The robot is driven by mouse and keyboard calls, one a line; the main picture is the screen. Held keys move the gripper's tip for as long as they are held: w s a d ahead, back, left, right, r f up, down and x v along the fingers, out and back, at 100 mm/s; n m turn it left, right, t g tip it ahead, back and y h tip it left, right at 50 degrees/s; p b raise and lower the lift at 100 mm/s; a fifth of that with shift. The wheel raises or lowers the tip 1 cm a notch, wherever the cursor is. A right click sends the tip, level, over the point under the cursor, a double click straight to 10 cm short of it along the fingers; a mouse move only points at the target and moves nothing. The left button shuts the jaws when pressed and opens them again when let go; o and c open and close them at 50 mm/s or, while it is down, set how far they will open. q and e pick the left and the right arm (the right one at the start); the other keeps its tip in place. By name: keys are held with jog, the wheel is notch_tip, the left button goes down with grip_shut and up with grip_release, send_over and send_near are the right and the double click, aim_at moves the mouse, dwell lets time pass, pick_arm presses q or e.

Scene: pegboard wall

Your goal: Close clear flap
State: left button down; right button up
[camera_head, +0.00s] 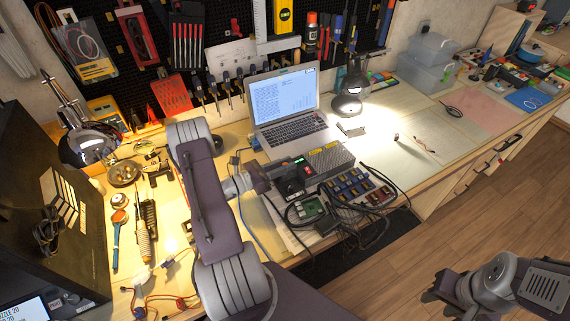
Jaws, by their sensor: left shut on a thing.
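A grey and black bench device (328,160) with a small green display sits on the workbench in front of the laptop. I cannot make out a clear flap on it. My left gripper (264,179) is at the left side of this device, beside its black block (292,178). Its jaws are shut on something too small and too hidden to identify. My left arm covers the bench left of it. My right gripper (441,286) is off the bench at the lower right, over the wooden floor, with its fingers apart and nothing between them.
Black cables (380,193) and a rack of small colored parts (358,186) lie right of the device. An open laptop (288,107) and a lit lamp (350,90) stand behind. Tools and wires crowd the left bench. A pale mat (440,130) at the right is mostly clear.

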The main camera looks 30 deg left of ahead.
dwell(0.3)
pick_arm(q)
jog(key=c, duration=1.3)
grip_release()
jog(key=v, duration=0.9)
jog(key=shift+b, duration=0.3)
